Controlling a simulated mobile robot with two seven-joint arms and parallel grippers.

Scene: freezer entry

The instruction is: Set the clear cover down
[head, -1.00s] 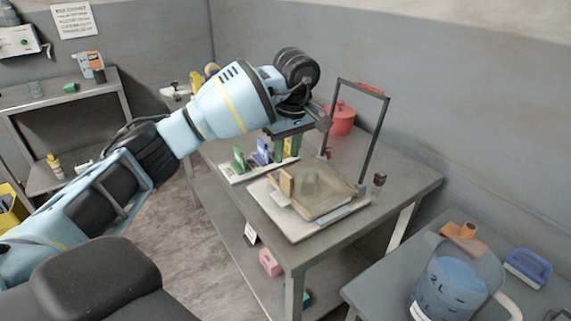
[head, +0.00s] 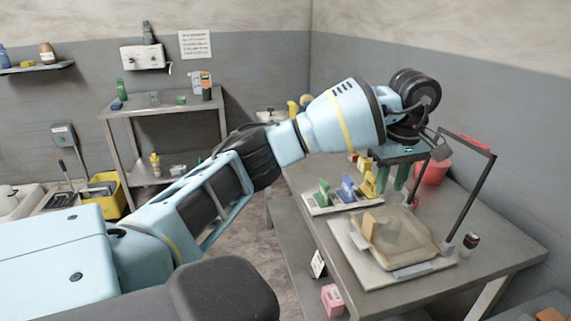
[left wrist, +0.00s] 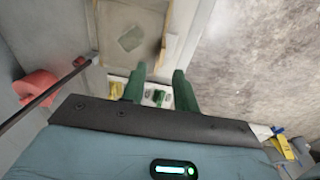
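A thin dark frame (head: 472,200) stands tilted up at the right edge of a pale base board (head: 355,263) on the grey table. It appears to be the raised clear cover; no pane can be made out inside it. My left gripper (head: 393,177) hangs above the table, left of the frame and behind the tray. In the left wrist view its two green fingers (left wrist: 159,90) are apart with nothing between them. My right gripper is out of view.
A rack (head: 325,205) with green, blue and yellow items stands left of the tray. The table's front right (head: 500,258) is clear.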

